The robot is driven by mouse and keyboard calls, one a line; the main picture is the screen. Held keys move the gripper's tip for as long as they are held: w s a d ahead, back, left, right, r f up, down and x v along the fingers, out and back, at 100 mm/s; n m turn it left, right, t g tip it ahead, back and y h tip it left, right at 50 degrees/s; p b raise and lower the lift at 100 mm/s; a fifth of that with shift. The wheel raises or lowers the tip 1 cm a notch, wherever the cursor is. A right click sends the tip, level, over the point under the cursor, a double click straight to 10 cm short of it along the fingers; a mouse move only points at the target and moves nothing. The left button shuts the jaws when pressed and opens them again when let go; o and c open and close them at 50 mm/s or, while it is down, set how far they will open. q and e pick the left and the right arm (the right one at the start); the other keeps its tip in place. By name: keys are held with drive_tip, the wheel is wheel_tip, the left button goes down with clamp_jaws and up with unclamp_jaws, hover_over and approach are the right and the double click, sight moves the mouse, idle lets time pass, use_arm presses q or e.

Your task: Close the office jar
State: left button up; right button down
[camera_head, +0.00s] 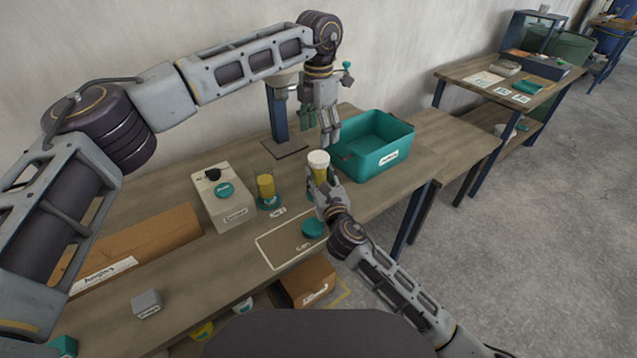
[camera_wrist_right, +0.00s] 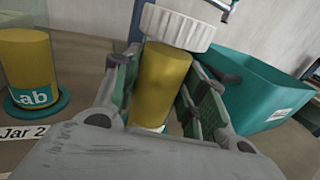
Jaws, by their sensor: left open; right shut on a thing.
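A jar with yellow-brown contents (camera_wrist_right: 165,80) stands between the fingers of my right gripper (camera_head: 319,182), which is shut on it. A white ribbed lid (camera_head: 318,158) sits at the jar's top; it also shows in the right wrist view (camera_wrist_right: 178,27). Whether it is fully seated I cannot tell. The jar's label is hidden. A second yellow jar (camera_head: 265,186), marked "Lab", stands to the left on a teal disc (camera_wrist_right: 40,104); a "Jar 2" card lies by it. My left gripper (camera_head: 321,132) is open and points down, just above and behind the held jar.
A teal bin (camera_head: 375,140) stands right of the jar. A teal disc (camera_head: 313,228) lies on an outlined mat (camera_head: 280,247) in front. A white box with a knob (camera_head: 222,200) stands to the left. A blue post (camera_head: 277,115) rises behind. A cardboard box (camera_head: 140,245) lies front left.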

sight(319, 156)
use_arm(q)
drive_tip(key=shift+s+d+f, duration=0.15)
drive_tip(key=shift+f, duration=0.25)
drive_tip(key=shift+d, duration=0.2)
drive_tip(key=n, duration=0.5)
drive_tip(key=shift+r, duration=0.25)
drive_tip(key=n, duration=0.5)
drive_tip(key=shift+a+r+n, duration=0.15)
drive_tip(key=shift+r+n, duration=0.05)
drive_tip(key=shift+n, duration=0.1)
drive_tip(key=n, duration=0.5)
drive_tip(key=shift+a+n, duration=0.15)
drive_tip(key=shift+n, duration=0.15)
drive_tip(key=n, duration=0.6)
drive_tip(key=shift+f, duration=0.15)
drive_tip(key=shift+f, duration=3.9)
